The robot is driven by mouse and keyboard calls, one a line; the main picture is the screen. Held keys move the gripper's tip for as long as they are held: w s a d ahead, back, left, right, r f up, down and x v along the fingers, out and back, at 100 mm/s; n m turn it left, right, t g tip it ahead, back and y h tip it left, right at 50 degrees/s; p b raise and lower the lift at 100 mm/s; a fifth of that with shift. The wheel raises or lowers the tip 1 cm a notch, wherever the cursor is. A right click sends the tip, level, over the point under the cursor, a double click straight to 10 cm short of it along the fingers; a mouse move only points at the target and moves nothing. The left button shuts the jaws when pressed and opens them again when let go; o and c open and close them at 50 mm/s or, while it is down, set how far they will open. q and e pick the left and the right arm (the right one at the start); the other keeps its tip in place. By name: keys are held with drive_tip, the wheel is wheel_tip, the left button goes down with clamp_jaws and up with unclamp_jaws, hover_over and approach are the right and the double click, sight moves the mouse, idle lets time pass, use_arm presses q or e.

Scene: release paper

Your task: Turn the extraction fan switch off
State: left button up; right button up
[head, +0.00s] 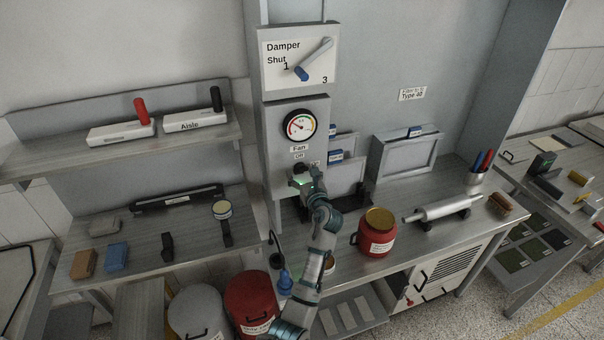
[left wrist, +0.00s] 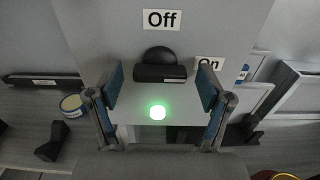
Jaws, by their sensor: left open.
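The fan switch is a black knob (left wrist: 160,66) on the grey panel, seen in the left wrist view below a white "Off" label (left wrist: 161,19). An "On" label (left wrist: 209,64) sits to its right. A green lamp (left wrist: 157,112) glows below the knob. My left gripper (left wrist: 160,88) is open, with one blue-padded finger on each side of the knob, apart from it in the picture. In the head view my left gripper (head: 304,181) is at the panel below the "Fan" label (head: 299,148) and hides most of the switch. My right gripper is not in view.
A round gauge (head: 300,125) and the damper lever (head: 315,59) are above on the same column. A red pot (head: 377,235) and a roller (head: 443,210) stand on the bench to the right. Shelves with small items are at the left.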

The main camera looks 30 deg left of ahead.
use_arm(q)
drive_tip(key=shift+d+r, duration=0.1)
drive_tip(key=shift+d, duration=0.3)
drive_tip(key=shift+c, duration=0.2)
drive_tip(key=shift+s, duration=0.1)
drive_tip(key=c, duration=0.8)
drive_tip(key=shift+s+a, duration=0.1)
drive_tip(key=shift+a, duration=0.05)
drive_tip(key=c, duration=0.3)
drive_tip(key=shift+a, duration=0.15)
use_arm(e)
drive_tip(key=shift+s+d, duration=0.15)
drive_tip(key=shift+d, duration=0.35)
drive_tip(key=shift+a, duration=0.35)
